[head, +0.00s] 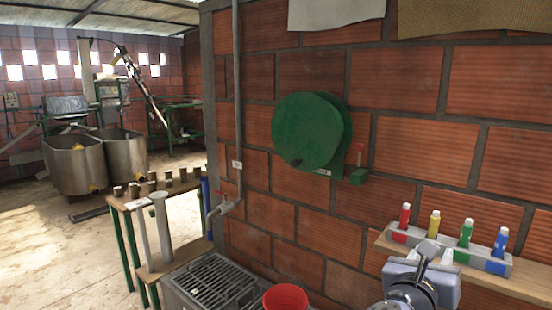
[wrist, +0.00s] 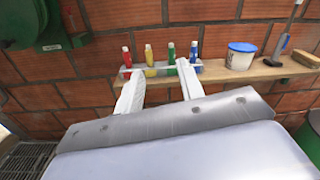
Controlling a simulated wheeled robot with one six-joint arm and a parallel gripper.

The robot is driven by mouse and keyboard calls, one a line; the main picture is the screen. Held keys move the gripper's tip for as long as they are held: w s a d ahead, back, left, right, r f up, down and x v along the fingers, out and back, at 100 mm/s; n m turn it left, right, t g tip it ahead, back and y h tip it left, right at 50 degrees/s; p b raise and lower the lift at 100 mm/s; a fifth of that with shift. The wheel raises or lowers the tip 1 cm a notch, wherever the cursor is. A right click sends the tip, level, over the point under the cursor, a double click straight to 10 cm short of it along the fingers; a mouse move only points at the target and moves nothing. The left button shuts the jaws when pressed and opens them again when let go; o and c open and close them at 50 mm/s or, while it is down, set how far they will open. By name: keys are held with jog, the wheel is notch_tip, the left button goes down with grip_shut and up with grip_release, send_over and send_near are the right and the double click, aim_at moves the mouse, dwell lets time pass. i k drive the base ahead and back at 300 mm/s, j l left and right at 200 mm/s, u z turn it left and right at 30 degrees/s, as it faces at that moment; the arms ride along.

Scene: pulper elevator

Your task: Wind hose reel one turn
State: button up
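The hose reel (head: 308,130) is a green disc mounted on the brick wall, in the middle of the head view. A dark knob (head: 296,162) shows at its lower left edge; it looks like the crank's handle. Part of the reel also shows at the top left of the wrist view (wrist: 22,20). My gripper (head: 438,252) is at the lower right of the head view, below and right of the reel and well apart from it. In the wrist view its two pale fingers (wrist: 160,76) stand apart with nothing between them.
A wooden shelf (head: 532,274) with several coloured bottles is close to my gripper. A red-handled lever (head: 360,150) with a green box sits right of the reel. Below are a tap (head: 226,205), a grate (head: 215,283) and a red bucket (head: 286,298).

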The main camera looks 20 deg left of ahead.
aim_at(310, 131)
jog(key=i+j, duration=0.3)
jog(key=j, duration=0.2)
jog(key=i+j, duration=0.3)
jog(key=j, duration=0.2)
jog(key=i+j, duration=0.35)
jog(key=j, duration=0.15)
jog(key=i+j, duration=0.3)
jog(key=j, duration=0.2)
jog(key=u, duration=0.05)
